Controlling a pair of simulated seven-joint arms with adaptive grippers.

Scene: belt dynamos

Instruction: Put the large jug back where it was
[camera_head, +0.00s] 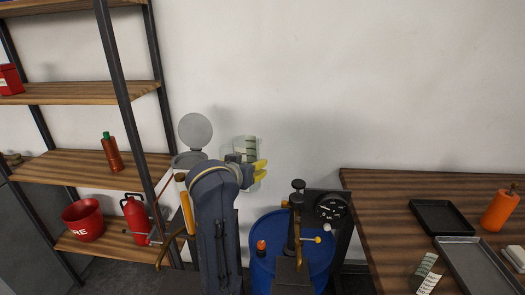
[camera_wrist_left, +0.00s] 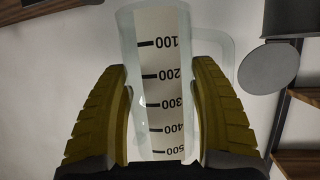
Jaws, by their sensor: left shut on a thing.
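The large jug (camera_head: 247,147) is clear, with a pale scale strip and black marks. In the head view my left arm hides part of the jug's surroundings. My right gripper is not in view.
A shelf rack (camera_head: 85,167) stands at left with a red bucket (camera_head: 83,220), extinguisher (camera_head: 136,220) and red bottle (camera_head: 111,152). A blue drum (camera_head: 265,262) with a gauge (camera_head: 331,207) beside it is in the middle. The wooden table (camera_head: 385,215) at right holds dark trays (camera_head: 440,217) and an orange bottle (camera_head: 499,210).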

